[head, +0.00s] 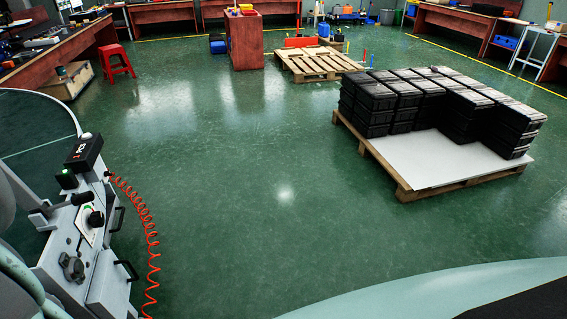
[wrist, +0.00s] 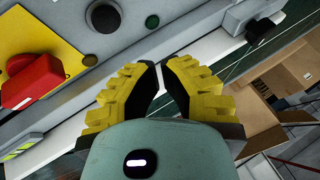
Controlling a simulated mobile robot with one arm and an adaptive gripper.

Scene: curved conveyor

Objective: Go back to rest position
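My gripper (wrist: 160,66) shows in the wrist view, with yellow ribbed fingers and black inner pads. Its fingertips are drawn together with only a sliver between them, and I see nothing held. It is in front of a grey panel (wrist: 118,62) with a yellow plate (wrist: 68,55), a red switch (wrist: 32,82) and a dark round button (wrist: 103,18). I cannot tell whether the fingertips touch the panel. The gripper does not show in the head view.
A grey control unit (head: 88,235) with a coiled red cable (head: 148,235) stands beside the conveyor (head: 40,135) at left. Stacked black crates (head: 430,100) stand on a pallet (head: 405,190) at right. An open cardboard box (wrist: 280,85) is right in the wrist view. Green floor between is clear.

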